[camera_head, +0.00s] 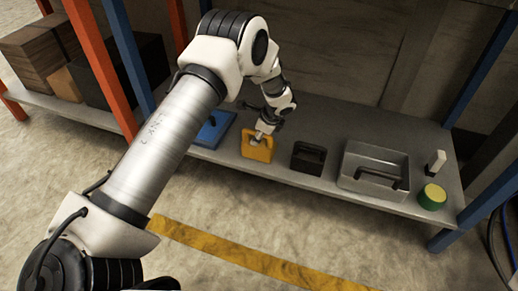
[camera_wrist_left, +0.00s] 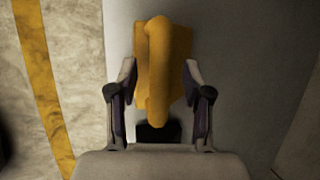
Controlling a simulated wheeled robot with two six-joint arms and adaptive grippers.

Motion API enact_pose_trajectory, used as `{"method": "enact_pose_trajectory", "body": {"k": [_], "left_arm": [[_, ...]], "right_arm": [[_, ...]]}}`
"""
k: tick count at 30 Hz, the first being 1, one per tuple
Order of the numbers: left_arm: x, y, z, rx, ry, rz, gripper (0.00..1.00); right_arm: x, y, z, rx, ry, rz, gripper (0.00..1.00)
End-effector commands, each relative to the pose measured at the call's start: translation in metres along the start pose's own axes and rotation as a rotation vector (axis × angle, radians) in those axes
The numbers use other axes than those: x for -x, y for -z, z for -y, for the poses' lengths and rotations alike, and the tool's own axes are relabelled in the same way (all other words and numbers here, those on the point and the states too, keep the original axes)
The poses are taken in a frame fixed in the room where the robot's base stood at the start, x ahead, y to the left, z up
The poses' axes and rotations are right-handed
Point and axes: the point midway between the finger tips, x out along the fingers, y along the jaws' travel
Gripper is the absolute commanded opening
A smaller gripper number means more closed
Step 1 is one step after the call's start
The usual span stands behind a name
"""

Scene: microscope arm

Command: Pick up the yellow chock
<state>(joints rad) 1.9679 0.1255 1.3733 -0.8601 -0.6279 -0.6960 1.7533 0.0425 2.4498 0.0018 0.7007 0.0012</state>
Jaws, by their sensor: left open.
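The yellow chock (camera_head: 257,151) sits on the grey shelf near its front edge, between a blue item and a black one. It has a raised handle, seen from above in the left wrist view (camera_wrist_left: 157,60). My left gripper (camera_head: 263,135) is over the chock. In the left wrist view its two fingers (camera_wrist_left: 160,80) are apart, one on each side of the yellow handle, with gaps visible on both sides. Whether the fingertips reach below the handle's top is hard to tell. My right gripper is not in view.
On the shelf (camera_head: 330,125), a blue item (camera_head: 212,131) lies left of the chock. A black item (camera_head: 308,157), a grey tray (camera_head: 348,178) and a green and yellow cylinder (camera_head: 432,197) are to the right. Orange and blue posts (camera_head: 102,72) stand at the left.

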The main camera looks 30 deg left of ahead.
Motion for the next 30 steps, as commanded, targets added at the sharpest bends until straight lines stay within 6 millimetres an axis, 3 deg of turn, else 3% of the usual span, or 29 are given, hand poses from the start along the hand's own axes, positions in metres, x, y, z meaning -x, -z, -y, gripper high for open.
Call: {"method": "enact_pose_trajectory", "body": {"k": [1, 5, 20, 30], "left_arm": [[0.001, 0.000, 0.000, 0.000, 0.000, 0.000, 0.46], [0.001, 0.000, 0.000, 0.000, 0.000, 0.000, 0.00], [0.006, -0.002, 0.002, 0.001, 0.001, -0.001, 0.00], [0.036, -0.014, 0.009, 0.002, 0.003, -0.001, 0.00]], "right_arm": [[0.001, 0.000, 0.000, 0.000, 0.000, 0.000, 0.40], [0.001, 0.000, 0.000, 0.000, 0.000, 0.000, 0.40], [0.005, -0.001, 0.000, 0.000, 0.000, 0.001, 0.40], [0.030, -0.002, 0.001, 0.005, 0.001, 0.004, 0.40]]}}
